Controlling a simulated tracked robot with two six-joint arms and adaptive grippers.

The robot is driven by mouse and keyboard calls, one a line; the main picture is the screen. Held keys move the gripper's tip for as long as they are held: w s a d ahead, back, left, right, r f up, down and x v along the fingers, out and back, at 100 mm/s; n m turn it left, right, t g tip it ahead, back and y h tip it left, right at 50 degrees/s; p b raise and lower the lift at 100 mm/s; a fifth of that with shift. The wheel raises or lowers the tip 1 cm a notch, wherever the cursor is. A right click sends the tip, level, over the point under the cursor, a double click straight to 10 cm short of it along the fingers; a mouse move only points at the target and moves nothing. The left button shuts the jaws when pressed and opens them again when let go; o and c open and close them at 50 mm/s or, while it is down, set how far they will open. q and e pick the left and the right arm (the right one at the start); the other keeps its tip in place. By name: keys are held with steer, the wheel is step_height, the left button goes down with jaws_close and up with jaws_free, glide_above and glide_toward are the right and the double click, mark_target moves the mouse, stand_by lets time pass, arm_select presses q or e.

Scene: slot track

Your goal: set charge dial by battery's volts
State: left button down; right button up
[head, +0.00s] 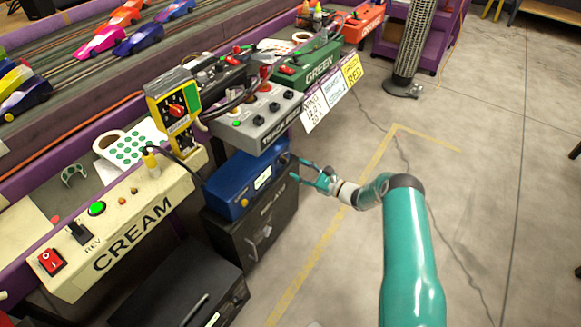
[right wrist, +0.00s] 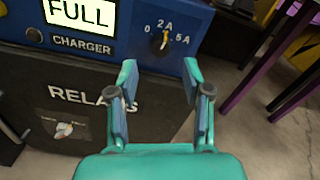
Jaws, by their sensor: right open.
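The blue charger (head: 232,190) sits on a dark cabinet under the bench; its front also shows in the right wrist view (right wrist: 105,42). It bears a lit FULL panel (right wrist: 80,12). Its dial (right wrist: 159,42) is a small dark knob with an orange mark, among the labels 0, 2A and .5A. The mark points up, roughly toward 2A. My right gripper (right wrist: 162,90) is open and empty, its fingertips just below the dial and apart from it. In the head view the right gripper (head: 306,172) is at the charger's right side. I cannot pick out the battery. My left gripper is out of view.
A yellow meter-like box (head: 160,92) with a red knob stands above, beside a grey TRACK FEED box (head: 258,120). White cards (head: 316,108) hang at right.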

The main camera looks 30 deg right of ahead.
mark_target(287, 163)
steer(key=shift+b+x, duration=0.4)
steer(key=shift+x, duration=1.95)
